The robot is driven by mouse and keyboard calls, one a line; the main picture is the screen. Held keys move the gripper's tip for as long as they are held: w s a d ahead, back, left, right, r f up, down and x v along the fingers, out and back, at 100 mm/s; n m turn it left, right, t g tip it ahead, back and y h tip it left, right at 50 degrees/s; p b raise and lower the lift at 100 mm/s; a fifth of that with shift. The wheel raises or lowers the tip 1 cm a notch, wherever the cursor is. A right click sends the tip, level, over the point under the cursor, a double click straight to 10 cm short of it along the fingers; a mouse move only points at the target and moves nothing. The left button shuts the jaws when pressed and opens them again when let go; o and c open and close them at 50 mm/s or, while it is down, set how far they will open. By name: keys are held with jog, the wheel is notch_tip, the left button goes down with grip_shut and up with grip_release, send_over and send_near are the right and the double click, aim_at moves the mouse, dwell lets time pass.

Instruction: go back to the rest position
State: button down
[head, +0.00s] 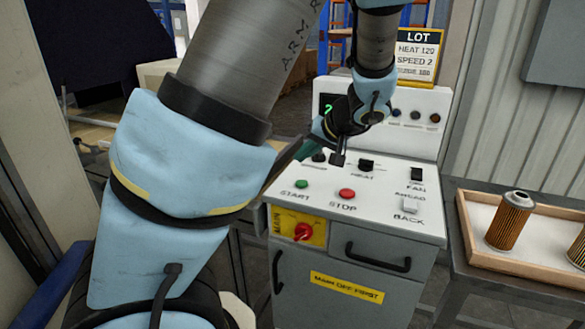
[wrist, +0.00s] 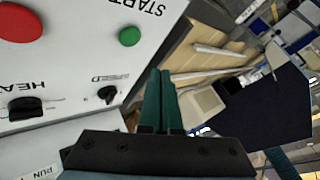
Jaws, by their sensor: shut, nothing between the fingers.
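My gripper (head: 302,150) is over the back left part of the machine's control panel (head: 385,195), partly hidden behind my own arm. In the wrist view its two green fingers (wrist: 160,78) are together with nothing between them. They are beside the panel's edge, near the speed knob (wrist: 107,94), and look apart from it. My arm reaches across the left and upper middle of the head view.
At right, a wooden tray (head: 470,240) holds filter cartridges (head: 510,220).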

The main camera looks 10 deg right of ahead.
jog(key=s+a+f+g+h, duration=0.3)
jog(key=s+a+g+h, duration=0.2)
jog(key=s+a, duration=0.7)
jog(key=shift+s+a+h, duration=0.3)
jog(key=shift+a+h, duration=0.1)
jog(key=shift+a, duration=1.8)
